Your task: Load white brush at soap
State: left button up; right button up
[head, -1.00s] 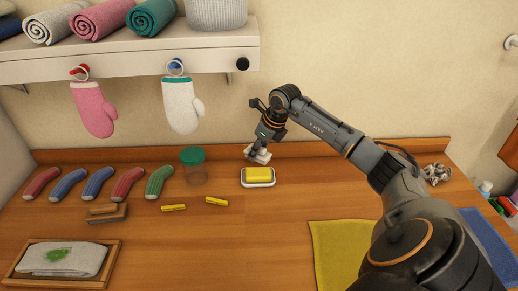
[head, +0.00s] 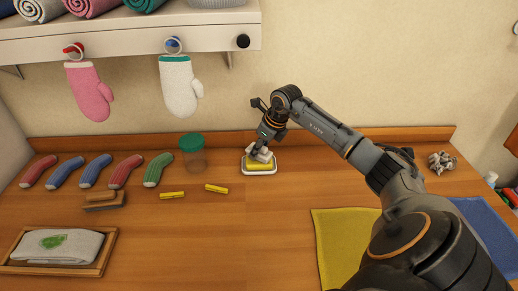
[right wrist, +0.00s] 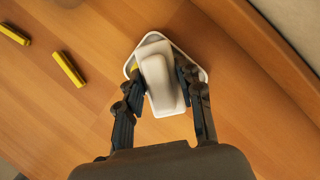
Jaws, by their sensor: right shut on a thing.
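The white brush (head: 264,154) is between the fingers of my right gripper (head: 259,149), which is shut on it. The right wrist view shows the brush (right wrist: 160,78) lengthwise between both fingers (right wrist: 163,85). The yellow soap (head: 260,167) lies in a white dish (head: 259,174) on the counter. The brush is over the back part of the soap; whether they touch I cannot tell. In the right wrist view the brush hides most of the soap, and the dish rim (right wrist: 152,36) shows around it. My left gripper is not in view.
A green-lidded jar (head: 192,155) stands left of the dish. A yellow cloth (head: 345,240) lies front right. Counter in front of the dish is clear.

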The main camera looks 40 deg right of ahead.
aim_at(254, 144)
jog(key=shift+f+b, duration=0.5)
jog(key=shift+f, duration=0.05)
dwell(1.7)
jog(key=shift+r+p, duration=2.25)
jog(key=shift+r, duration=1.35)
jog(key=shift+f, duration=0.1)
